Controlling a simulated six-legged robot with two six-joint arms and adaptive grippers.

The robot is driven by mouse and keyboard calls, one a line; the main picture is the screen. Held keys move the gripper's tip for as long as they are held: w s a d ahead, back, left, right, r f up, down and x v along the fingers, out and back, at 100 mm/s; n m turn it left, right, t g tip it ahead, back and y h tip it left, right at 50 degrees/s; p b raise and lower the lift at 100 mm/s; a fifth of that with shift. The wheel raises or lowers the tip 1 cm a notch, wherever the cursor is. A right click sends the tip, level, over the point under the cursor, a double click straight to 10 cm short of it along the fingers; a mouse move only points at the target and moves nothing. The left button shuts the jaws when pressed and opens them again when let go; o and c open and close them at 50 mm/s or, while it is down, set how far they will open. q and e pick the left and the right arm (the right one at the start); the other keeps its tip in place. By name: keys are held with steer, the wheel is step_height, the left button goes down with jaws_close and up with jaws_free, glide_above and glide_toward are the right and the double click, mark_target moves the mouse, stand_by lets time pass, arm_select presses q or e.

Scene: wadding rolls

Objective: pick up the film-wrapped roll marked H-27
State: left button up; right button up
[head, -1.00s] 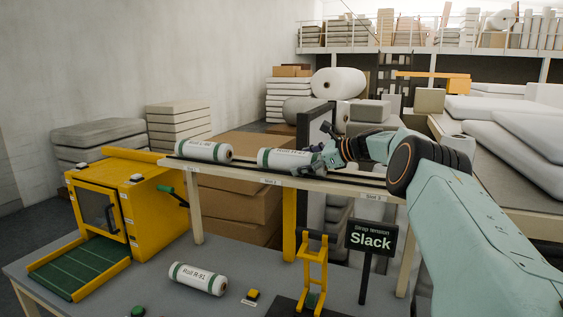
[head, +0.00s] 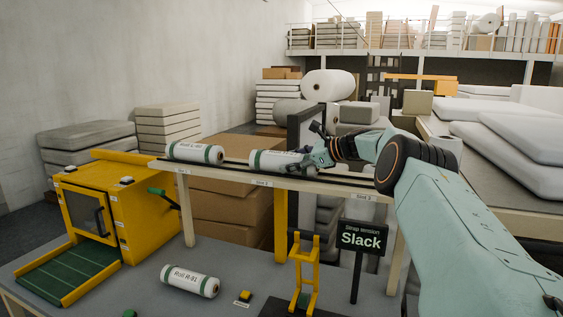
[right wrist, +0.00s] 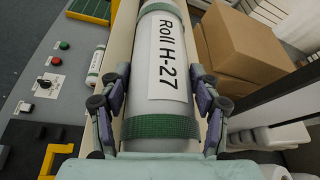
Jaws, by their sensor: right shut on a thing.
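The film-wrapped roll H-27 (head: 271,161) lies on its side on the raised rack at slot 2. It is white with green bands, and its label reads "Roll H-27" in the right wrist view (right wrist: 166,52). My right gripper (head: 306,160) is shut on the roll near its right end. In the right wrist view the fingers of my right gripper (right wrist: 160,88) lie along both sides of the roll. The roll still appears to rest on the rack. My left gripper is not in view.
Another roll (head: 196,152) lies at slot 1 on the rack (head: 222,173). Roll R-91 (head: 190,280) lies on the table below. A yellow machine (head: 133,208) stands at left. A "Slack" sign (head: 361,238) and a yellow stand (head: 304,272) are in front.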

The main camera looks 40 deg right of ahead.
steer(key=shift+r, duration=0.3)
step_height(320, 180, up, 9)
steer(key=shift+f+p, duration=0.1)
steer(key=shift+p, duration=1.1)
steer(key=shift+r, duration=0.25)
steer(key=shift+d, duration=0.1)
